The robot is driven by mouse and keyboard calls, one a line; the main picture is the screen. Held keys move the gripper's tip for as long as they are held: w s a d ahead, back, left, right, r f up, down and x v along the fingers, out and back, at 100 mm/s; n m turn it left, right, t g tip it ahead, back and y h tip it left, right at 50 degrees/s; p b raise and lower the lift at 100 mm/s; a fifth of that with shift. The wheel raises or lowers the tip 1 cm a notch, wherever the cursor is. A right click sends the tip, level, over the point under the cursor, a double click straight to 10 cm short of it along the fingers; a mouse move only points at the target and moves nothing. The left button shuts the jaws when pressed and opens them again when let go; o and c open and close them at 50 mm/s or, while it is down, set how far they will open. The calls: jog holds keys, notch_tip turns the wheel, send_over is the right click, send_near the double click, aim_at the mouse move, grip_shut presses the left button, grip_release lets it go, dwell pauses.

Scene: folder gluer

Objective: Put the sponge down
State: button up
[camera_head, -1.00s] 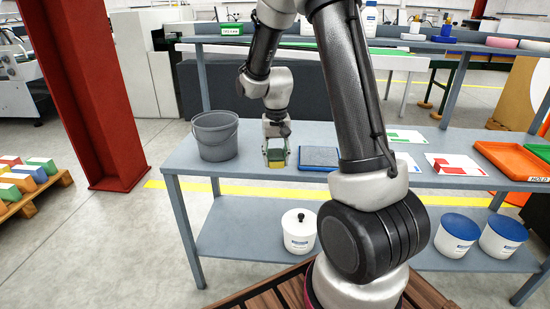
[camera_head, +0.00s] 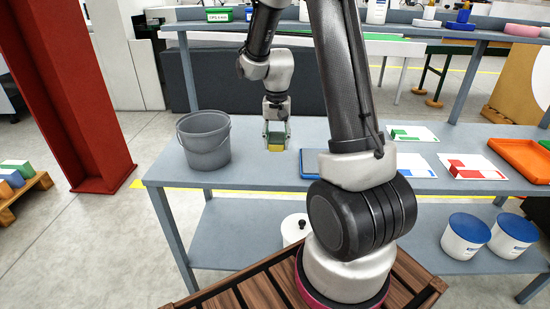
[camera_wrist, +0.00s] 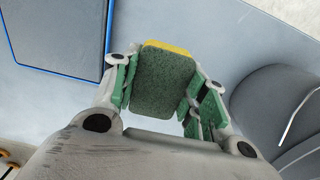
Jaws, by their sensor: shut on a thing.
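The sponge is a small block, green on one face and yellow below. It shows in the head view (camera_head: 276,147) and in the wrist view (camera_wrist: 163,82). My gripper (camera_head: 277,134) is shut on the sponge, with its green-padded fingers (camera_wrist: 160,90) on either side of it. The gripper points down over the grey table (camera_head: 262,170), between the bucket and a blue-edged pad. Whether the sponge's underside touches the table I cannot tell.
A grey bucket (camera_head: 205,142) stands left of my gripper. The blue-edged pad (camera_head: 310,163) lies to the right, partly behind my arm. Printed cards (camera_head: 470,168) and an orange tray (camera_head: 522,158) lie further right. The table front below the gripper is clear.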

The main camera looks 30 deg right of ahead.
aim_at(276, 165)
jog(key=shift+f, duration=3.45)
jog(key=shift+f, duration=0.1)
jog(key=o, duration=1.2)
jog(key=shift+c, duration=0.2)
notch_tip(276, 165, up, 12)
jog(key=shift+r, duration=0.15)
jog(key=s+a+r+n+t, duration=0.2)
jog(key=s+a+r+n, duration=0.1)
jog(key=s+r, duration=0.6)
jog(key=s+a+r+n+t, duration=0.1)
jog(key=s+r+n, duration=0.1)
jog(key=s, duration=0.5)
jog(key=s+a+r+n+t, duration=0.1)
jog(key=s+r, duration=0.2)
jog(key=s, duration=0.4)
jog(key=shift+s+r+n, duration=0.3)
jog(key=shift+r+n, duration=0.1)
